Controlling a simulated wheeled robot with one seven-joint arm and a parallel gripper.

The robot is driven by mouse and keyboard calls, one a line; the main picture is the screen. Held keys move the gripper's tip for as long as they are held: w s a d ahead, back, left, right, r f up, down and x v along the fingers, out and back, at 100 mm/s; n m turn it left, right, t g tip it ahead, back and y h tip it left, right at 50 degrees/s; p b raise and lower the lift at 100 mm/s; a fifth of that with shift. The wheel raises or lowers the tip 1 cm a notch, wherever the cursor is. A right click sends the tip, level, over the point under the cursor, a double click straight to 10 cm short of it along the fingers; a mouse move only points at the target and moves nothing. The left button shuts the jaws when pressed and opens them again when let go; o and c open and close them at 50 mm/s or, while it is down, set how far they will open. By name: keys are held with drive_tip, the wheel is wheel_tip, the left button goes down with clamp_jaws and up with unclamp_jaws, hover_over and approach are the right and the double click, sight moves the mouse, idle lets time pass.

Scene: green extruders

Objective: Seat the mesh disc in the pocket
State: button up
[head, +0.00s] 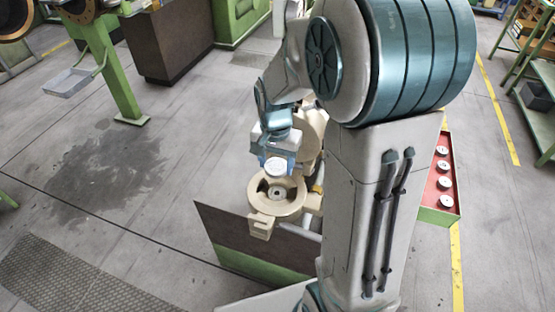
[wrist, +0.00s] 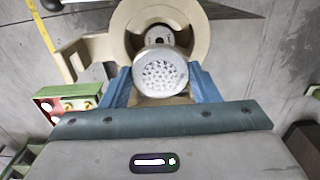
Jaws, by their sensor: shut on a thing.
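The mesh disc (wrist: 160,73) is a round silver-white disc with a perforated middle. My gripper (head: 277,160) is shut on it; in the wrist view the disc sits between the two blue fingers. The disc also shows in the head view (head: 276,166), just above and behind the pocket. The pocket is the round hollow in the beige ring-shaped housing (head: 289,208), with a small hub (head: 277,192) at its centre. In the wrist view the housing (wrist: 198,18) lies beyond the disc, and the disc hides its lower part. The disc appears apart from the housing.
A red-topped green tray (head: 440,214) with several silver discs stands at the right, partly behind my arm. A second beige ring part (head: 308,140) is behind the pocket. A dark panel (head: 235,238) is in front. Open grey floor lies to the left.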

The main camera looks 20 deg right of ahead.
drive_tip(key=b, duration=0.6)
hover_over(277, 194)
drive_tip(key=shift+f, duration=4.1)
drive_tip(key=shift+a+f, duration=0.1)
drive_tip(key=shift+f, duration=0.05)
drive_tip(key=shift+f+b, duration=0.3)
drive_tip(key=shift+b, duration=0.2)
drive_tip(key=shift+f, duration=0.15)
drive_tip(key=shift+f+b, duration=0.35)
drive_tip(key=o, duration=1.2)
drive_tip(key=shift+c, duration=0.2)
drive_tip(key=shift+r, duration=0.2)
